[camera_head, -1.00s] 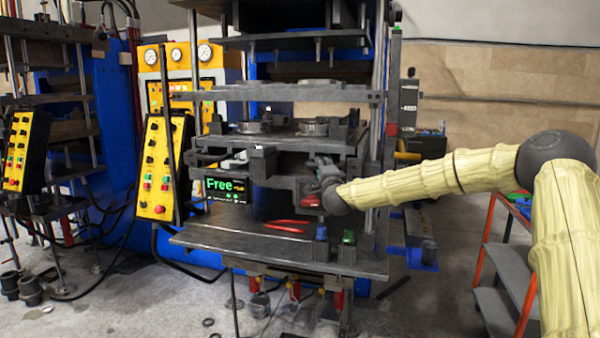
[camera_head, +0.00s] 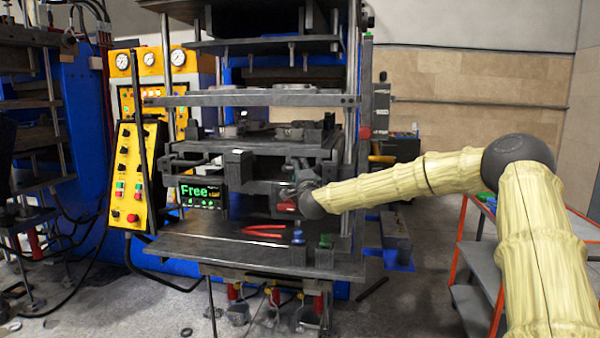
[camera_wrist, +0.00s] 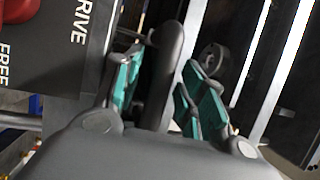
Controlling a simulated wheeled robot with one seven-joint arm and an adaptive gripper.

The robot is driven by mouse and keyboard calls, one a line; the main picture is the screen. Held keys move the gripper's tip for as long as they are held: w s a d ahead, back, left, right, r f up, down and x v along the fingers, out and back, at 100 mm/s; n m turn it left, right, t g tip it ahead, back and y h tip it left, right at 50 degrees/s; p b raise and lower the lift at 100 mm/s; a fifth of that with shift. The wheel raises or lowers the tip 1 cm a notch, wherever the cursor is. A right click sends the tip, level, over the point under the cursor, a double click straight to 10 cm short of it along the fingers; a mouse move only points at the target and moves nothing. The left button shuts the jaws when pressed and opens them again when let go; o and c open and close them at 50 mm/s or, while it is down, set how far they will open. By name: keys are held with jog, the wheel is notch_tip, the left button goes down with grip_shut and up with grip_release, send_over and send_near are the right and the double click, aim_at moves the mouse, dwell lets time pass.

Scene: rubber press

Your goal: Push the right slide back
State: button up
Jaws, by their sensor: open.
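The press's dark lower bed (camera_head: 255,165) stands ahead in the head view. My gripper (camera_head: 297,178) is at its front right, small and partly hidden by my wrist. In the wrist view my gripper (camera_wrist: 160,82) is open, with teal pads on its fingers. A dark rounded bar (camera_wrist: 170,60), which looks like a handle of the right slide, lies between the fingers. I cannot tell whether they touch it. The right slide itself is hard to make out from the dark press parts around it.
A dark panel marked DRIVE and FREE (camera_wrist: 60,40) is close to the left finger. A green "Free" display (camera_head: 200,193) hangs at the press's left. Red pliers (camera_head: 264,231), a blue item (camera_head: 298,237) and a green item (camera_head: 325,241) are on the front shelf (camera_head: 200,240).

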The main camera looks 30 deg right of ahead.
jog(key=v, duration=1.2)
jog(key=shift+f, duration=0.15)
